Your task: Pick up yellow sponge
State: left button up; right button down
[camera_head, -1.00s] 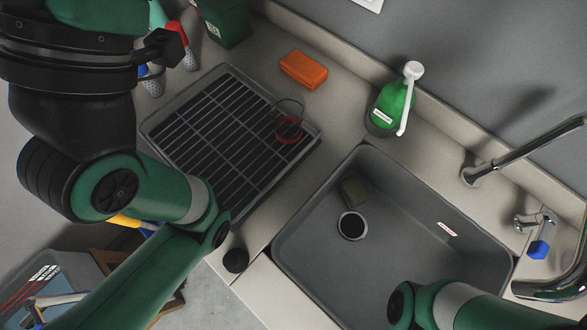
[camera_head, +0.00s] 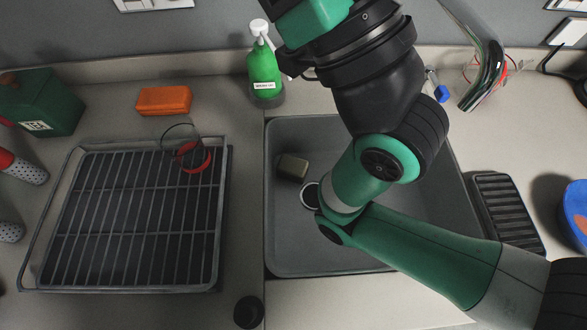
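A small olive-yellow block (camera_head: 292,167), which looks like the yellow sponge, lies on the floor of the grey sink (camera_head: 290,245), just upper left of the drain. It is fully visible and nothing touches it. My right arm comes in from the right, crosses over the sink and leaves through the top edge. It covers part of the drain and much of the sink's right half. My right gripper is not visible. My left arm and gripper are out of view.
A green bottle (camera_head: 264,75) stands behind the sink, close to my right arm. A black drying mat (camera_head: 508,212) lies right of the sink.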

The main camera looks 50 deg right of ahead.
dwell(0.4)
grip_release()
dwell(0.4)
